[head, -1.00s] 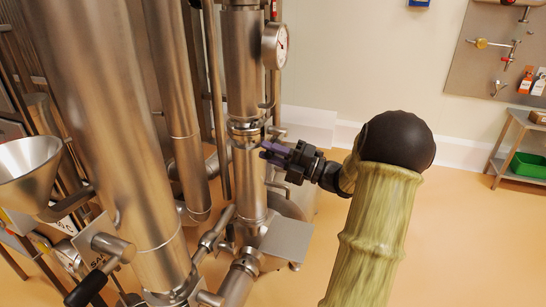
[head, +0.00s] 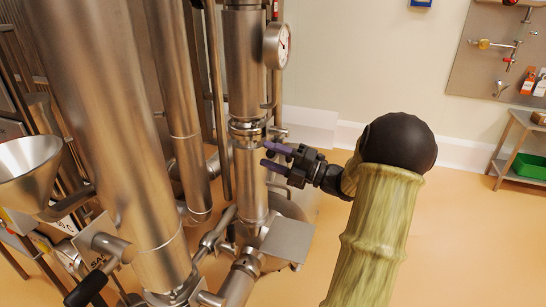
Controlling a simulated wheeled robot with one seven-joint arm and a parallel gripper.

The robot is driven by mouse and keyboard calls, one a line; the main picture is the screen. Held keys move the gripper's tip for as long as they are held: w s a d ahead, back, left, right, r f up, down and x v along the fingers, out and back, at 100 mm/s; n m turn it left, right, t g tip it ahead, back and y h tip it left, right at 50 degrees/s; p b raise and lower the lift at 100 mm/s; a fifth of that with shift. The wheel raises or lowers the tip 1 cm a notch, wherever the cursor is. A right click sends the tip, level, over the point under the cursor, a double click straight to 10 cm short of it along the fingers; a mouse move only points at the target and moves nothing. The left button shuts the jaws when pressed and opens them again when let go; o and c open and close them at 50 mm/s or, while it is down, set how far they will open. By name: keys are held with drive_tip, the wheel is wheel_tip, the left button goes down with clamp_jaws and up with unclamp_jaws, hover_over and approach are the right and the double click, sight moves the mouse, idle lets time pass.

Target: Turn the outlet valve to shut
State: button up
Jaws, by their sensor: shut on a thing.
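The valve (head: 246,133) appears as a steel collar on the upright pipe, left of my gripper in the head view. My gripper (head: 268,156) reaches in from the right, its two purple fingers one above the other with a gap between them. The fingertips are at the pipe's right side just below the collar. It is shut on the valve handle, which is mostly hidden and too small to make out. I cannot tell the exact angle of the handle.
A round gauge (head: 277,46) sits above on the same pipe. A grey plate (head: 287,241) juts out below my gripper. Thick steel pipes (head: 115,120) and a funnel (head: 27,165) crowd the left. The floor (head: 465,240) at the right is clear.

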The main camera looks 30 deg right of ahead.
drive_tip(key=p+v, duration=0.3)
drive_tip(key=v, duration=1.4)
